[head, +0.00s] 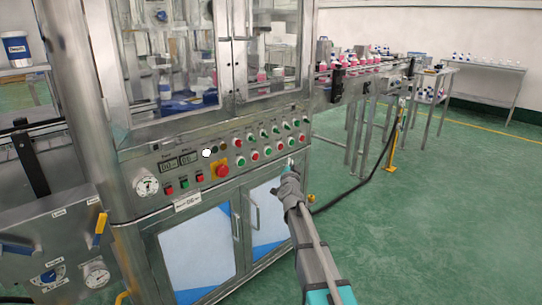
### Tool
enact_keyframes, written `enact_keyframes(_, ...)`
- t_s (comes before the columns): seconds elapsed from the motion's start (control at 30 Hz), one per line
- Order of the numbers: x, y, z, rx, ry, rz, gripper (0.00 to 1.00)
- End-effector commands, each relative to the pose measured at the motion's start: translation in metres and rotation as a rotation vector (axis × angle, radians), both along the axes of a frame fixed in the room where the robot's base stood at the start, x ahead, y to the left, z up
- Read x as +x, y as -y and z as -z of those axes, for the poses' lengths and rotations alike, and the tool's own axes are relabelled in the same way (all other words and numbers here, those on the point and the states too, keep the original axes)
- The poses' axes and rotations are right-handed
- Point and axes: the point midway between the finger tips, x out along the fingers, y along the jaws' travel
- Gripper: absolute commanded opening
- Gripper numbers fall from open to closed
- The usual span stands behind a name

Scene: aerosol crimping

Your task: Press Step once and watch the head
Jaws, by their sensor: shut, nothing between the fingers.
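The crimping machine's control panel (205,165) slopes across its front, with rows of red and green buttons (267,149) on the right half. Labels are too small to read, so I cannot tell which button is Step. The head is not clearly made out; behind the glass doors (270,60) are metal parts and blue pieces (166,88). My gripper (290,163) is shut and empty, just below the right-hand buttons. I cannot tell whether it touches the panel.
A red emergency stop (221,170) on a yellow plate sits left of the buttons, beside a white knob (207,153). Two small displays (169,167) and a gauge (147,186) are further left. A conveyor (370,76) with pink-and-white bottles extends right. Green floor (440,220) is clear at right.

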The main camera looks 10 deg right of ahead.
Motion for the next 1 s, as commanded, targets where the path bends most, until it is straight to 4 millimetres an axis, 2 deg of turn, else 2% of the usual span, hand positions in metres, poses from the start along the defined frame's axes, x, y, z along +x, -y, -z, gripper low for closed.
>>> enact_keyframes(0.47, 0.008, -0.005, 0.000, 0.000, -0.002, -0.001, 0.00)
enact_keyframes(1.0, 0.050, -0.034, 0.000, 0.000, -0.002, -0.002, 0.00)
